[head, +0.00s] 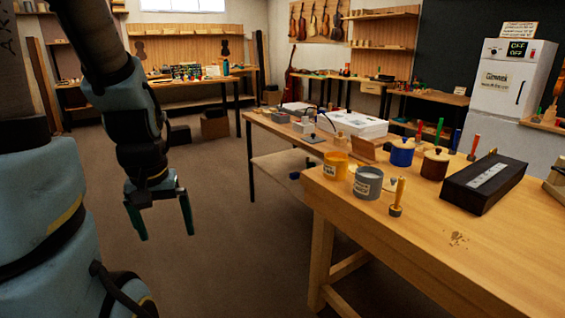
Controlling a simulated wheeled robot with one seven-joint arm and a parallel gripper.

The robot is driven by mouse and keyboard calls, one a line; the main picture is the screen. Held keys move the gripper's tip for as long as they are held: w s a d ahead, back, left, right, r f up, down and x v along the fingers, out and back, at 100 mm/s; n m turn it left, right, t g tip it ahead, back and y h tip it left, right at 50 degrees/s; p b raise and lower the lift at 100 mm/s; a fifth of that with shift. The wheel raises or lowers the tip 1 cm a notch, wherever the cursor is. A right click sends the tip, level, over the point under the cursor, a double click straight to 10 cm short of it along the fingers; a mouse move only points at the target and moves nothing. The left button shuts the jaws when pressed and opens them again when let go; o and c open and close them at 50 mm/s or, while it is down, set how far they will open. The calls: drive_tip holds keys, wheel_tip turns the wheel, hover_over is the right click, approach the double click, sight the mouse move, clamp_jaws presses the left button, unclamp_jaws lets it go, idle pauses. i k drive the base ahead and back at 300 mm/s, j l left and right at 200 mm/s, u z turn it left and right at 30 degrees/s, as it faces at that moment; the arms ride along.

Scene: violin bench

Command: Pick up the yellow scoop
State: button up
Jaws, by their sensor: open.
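A yellow cup-shaped vessel (335,166) with a pale label stands upright at the far left corner of the near bench. It is the yellow thing that best fits the scoop; I cannot make out a handle on it. A similar grey vessel (367,183) with a label stands just in front of it to the right. My gripper (165,235) hangs pointing down at the left, over the floor, clear of the bench. Its two green fingers are wide apart with nothing between them.
The near bench (420,225) also holds a wooden-handled brush (397,197), a blue pot (402,153), a dark red pot (434,163) and a long black box (484,184). A second bench (262,124) stands behind. The floor (230,220) between my arm and the benches is clear.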

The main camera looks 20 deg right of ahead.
sight(396, 210)
drive_tip(key=z, duration=1.4)
drive_tip(key=i+j+z, duration=0.1)
drive_tip(key=j+z, duration=0.3)
drive_tip(key=j, duration=0.5)
drive_tip(key=j+z, duration=0.4)
drive_tip(key=j, duration=0.5)
